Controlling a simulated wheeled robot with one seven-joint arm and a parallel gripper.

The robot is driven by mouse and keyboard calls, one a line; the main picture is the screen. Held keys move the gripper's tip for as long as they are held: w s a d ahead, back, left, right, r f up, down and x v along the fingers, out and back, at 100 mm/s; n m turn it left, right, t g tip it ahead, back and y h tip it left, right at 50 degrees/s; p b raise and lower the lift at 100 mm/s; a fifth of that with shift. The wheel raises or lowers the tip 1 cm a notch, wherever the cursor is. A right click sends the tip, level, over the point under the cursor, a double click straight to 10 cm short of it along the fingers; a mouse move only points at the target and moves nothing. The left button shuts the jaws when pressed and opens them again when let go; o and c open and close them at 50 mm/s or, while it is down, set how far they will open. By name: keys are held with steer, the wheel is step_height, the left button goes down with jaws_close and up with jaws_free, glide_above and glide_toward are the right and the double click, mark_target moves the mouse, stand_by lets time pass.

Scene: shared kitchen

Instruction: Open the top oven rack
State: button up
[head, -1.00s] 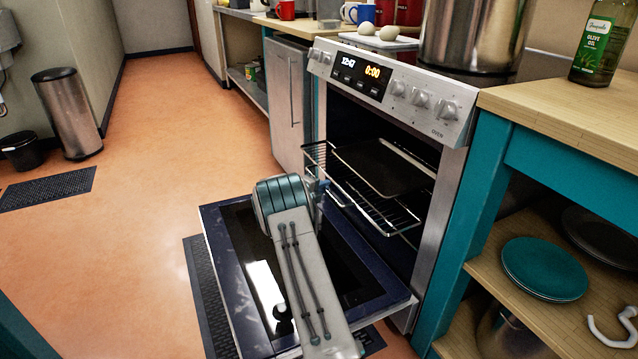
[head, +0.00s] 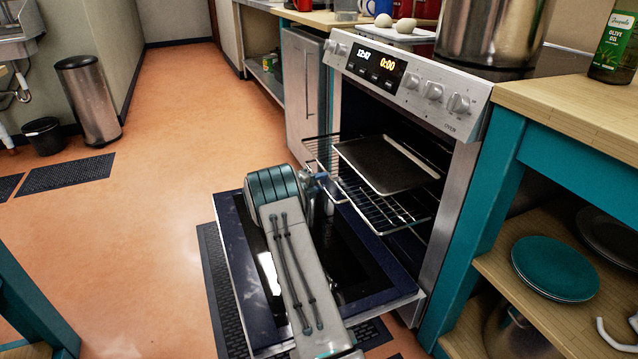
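The oven (head: 448,165) stands at the centre right with its door (head: 385,284) folded down, open. The top wire rack (head: 318,153) sticks partly out of the oven's front, with a dark baking tray (head: 382,166) lying on it. More wire grid (head: 383,211) shows just below the tray; I cannot tell if it is a separate rack. My gripper (head: 318,181) is at the left front of the rack, above the open door. My own arm hides most of it, so its fingers and any contact with the rack are unclear.
A teal-framed counter (head: 500,170) stands close on the right, with plates (head: 553,268) on its shelf. A large pot (head: 490,32) and eggs (head: 405,25) are on top of the stove. The floor (head: 165,190) to the left is open.

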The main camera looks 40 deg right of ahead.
steer(key=shift+a, duration=0.1)
steer(key=p+v, duration=0.4)
steer(key=v, duration=0.9)
steer(key=shift+a+r, duration=0.2)
steer(key=shift+a, duration=0.1)
